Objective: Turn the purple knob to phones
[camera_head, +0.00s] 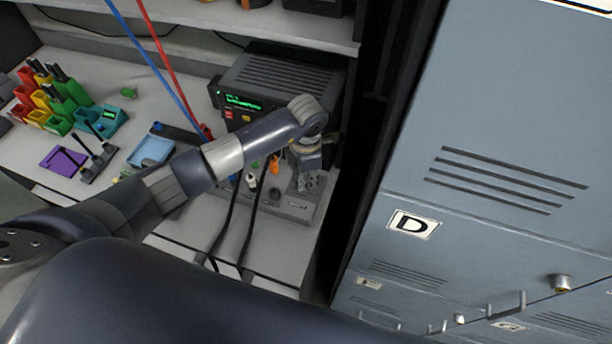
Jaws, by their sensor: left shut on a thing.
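A grey control panel (292,211) with several small knobs and plugs lies on the desk in front of a radio unit. My left gripper (307,182) points down at the right part of this panel and is shut on a knob there. No purple shows between the fingers; the gripper hides the purple knob and its pointer. The phones marking is too small or hidden to read. An orange knob or plug (275,165) and a dark round knob (275,195) show just left of the gripper. My right gripper is not in view.
The radio unit (285,78) with a green display stands behind the panel. Black cables (230,215) run off the desk's front. Blue-grey lockers (480,170) rise close on the right. Colourful holders (50,100) and a blue tray (151,151) are at left.

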